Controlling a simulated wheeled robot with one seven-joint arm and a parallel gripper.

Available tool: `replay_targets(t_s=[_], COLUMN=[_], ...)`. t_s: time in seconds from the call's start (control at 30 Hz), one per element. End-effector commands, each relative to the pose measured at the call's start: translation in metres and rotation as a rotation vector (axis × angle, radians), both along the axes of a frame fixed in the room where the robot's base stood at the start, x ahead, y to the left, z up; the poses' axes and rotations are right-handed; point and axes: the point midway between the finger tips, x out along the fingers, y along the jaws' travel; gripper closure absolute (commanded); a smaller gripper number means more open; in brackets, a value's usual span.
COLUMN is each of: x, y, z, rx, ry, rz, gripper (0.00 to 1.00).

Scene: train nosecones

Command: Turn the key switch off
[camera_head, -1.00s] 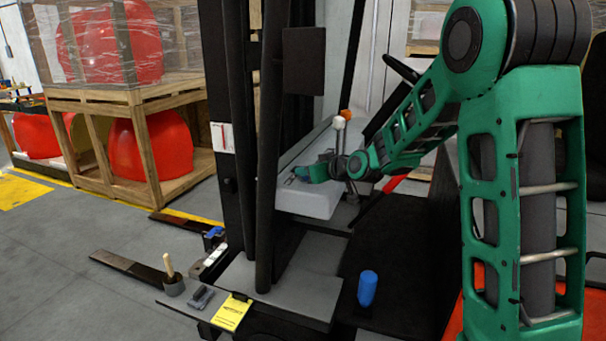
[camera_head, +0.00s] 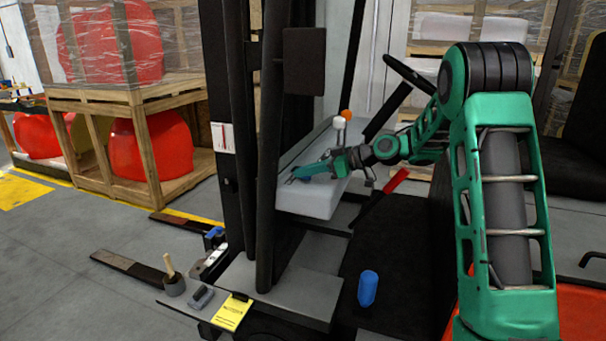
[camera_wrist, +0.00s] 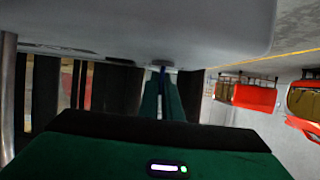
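My gripper (camera_head: 297,178) is at the left end of the light grey console (camera_head: 315,203) of the forklift, close to its top edge. In the wrist view the two dark green fingers (camera_wrist: 162,100) point at the console's edge (camera_wrist: 130,25), with a thin blue strip between them. A small dark round piece (camera_wrist: 163,63) sits on the console's edge right at the fingertips; it may be the key switch, but it is too small to be sure. I cannot tell whether the fingers touch it or grip anything. The key's position cannot be made out.
A white-knobbed lever (camera_head: 339,124) and an orange knob (camera_head: 345,115) stand behind the console. The steering wheel (camera_head: 410,74) is to the right. Dark mast posts (camera_head: 268,150) rise just left of my gripper.

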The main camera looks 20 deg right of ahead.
Motion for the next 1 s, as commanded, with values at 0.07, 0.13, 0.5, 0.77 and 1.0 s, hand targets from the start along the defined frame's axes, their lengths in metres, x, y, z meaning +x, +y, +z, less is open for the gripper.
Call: replay_targets(t_s=[0.07,0.13,0.5,0.77,1.0], x=[0.003,0.003,0.003,0.002,-0.005], y=[-0.005,-0.005,-0.006,-0.003,-0.013], z=[0.000,0.000,0.000,0.000,0.005], rx=[-0.004,-0.005,-0.006,-0.003,-0.001], ry=[-0.002,-0.003,-0.003,-0.002,-0.002], rz=[-0.005,-0.002,-0.003,0.003,0.002], gripper=[1.00,1.00,0.83,0.77,0.77])
